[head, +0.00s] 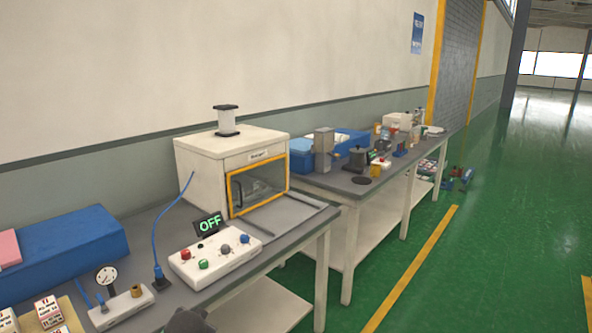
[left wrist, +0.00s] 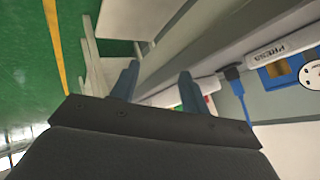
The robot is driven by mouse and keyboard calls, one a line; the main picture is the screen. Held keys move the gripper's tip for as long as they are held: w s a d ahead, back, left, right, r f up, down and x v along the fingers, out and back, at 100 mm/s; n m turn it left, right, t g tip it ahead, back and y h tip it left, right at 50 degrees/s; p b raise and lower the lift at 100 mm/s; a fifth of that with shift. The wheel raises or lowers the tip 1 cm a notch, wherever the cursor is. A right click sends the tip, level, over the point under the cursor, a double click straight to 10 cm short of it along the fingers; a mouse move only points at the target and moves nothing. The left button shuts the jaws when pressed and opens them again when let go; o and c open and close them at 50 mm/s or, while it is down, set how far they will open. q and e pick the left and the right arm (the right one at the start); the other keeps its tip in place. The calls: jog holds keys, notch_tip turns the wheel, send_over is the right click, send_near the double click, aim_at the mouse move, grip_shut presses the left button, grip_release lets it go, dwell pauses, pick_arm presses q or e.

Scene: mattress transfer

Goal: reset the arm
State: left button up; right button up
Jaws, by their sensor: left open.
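My left gripper (left wrist: 157,84) shows in the left wrist view with its two blue fingers spread apart and nothing visible between them. The grey table's edge and pale legs lie beyond the fingers. In the head view a dark rounded part, apparently of my own arm, shows at the bottom edge in front of the near table (head: 288,219); no fingers can be made out there. My right gripper is in neither view.
On the near table stand a white oven-like box (head: 205,165), a control box (head: 215,260) with an "OFF" display (head: 210,223), a gauge unit (head: 122,305) and a blue block (head: 85,238). A second table (head: 335,184) is cluttered.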

pick_arm(q)
jog(key=s+d+f+n+g+h, duration=0.1)
jog(key=s+d+f+g, duration=0.1)
jog(key=s+f, duration=0.7)
jog(key=s+d+f+n+g+h, duration=0.1)
jog(key=s+d+f+g, duration=0.2)
jog(key=s+f, duration=0.7)
jog(key=s+d+f+n+g+h, duration=0.1)
jog(key=s+d+f, duration=0.5)
jog(key=s, duration=1.3)
notch_tip(320, 180, down, 4)
jog(key=shift+s+d+r+g, duration=0.15)
jog(key=shift+s+g, duration=0.25)
jog(key=shift+g, duration=0.5)
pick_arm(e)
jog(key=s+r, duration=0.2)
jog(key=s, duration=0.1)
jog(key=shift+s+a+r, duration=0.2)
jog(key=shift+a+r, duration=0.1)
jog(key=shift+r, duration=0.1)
pick_arm(q)
jog(key=shift+c, duration=0.3)
